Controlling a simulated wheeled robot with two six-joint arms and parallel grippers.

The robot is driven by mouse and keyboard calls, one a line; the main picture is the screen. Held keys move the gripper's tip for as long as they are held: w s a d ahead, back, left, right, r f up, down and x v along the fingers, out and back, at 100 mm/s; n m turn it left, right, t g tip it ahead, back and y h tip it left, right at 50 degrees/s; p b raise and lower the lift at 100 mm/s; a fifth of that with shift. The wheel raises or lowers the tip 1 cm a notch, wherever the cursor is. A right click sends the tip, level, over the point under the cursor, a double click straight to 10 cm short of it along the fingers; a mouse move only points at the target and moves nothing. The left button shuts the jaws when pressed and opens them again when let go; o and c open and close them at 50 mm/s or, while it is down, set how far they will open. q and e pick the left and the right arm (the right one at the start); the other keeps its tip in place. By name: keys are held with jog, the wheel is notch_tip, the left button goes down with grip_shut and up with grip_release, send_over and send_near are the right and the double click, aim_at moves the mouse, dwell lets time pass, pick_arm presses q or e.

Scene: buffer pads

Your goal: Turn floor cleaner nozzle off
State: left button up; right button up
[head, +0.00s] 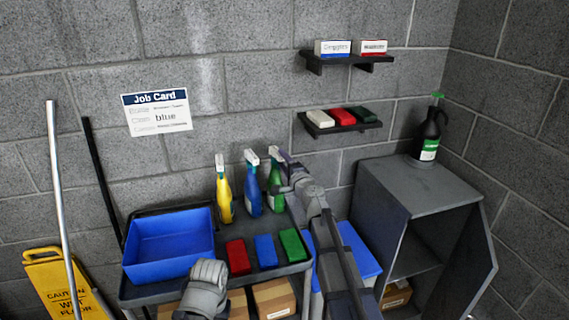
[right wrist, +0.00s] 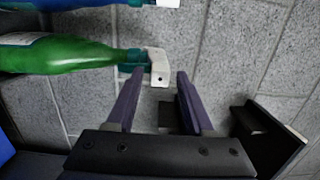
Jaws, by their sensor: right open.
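A green spray bottle (head: 276,190) with a white nozzle head stands at the right end of a row on the cart. A blue spray bottle (head: 253,190) and a yellow spray bottle (head: 224,195) stand to its left. I cannot read which is the floor cleaner. My right gripper (head: 284,158) is open at the green bottle's top. In the right wrist view, the green bottle (right wrist: 55,55) lies sideways in the picture, and its white nozzle head (right wrist: 158,66) shows between the open fingertips, nearer the left finger. I cannot tell whether they touch. My left gripper is not in view; only a grey arm part shows.
The cart (head: 205,240) also holds a blue bin (head: 168,248) and red (head: 238,257), blue (head: 265,251) and green (head: 292,245) pads. A grey cabinet (head: 415,185) with a black bottle (head: 428,135) stands right. Wall shelves (head: 345,57) and a job card reading "blue" (head: 156,112) are behind.

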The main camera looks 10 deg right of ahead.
jog(key=shift+c, duration=0.2)
jog(key=c, duration=0.7)
jog(key=n, duration=0.4)
jog(key=shift+o, duration=0.2)
jog(key=n, duration=0.5)
jog(key=shift+n, duration=0.4)
jog(key=n, duration=0.9)
jog(key=o, duration=0.7)
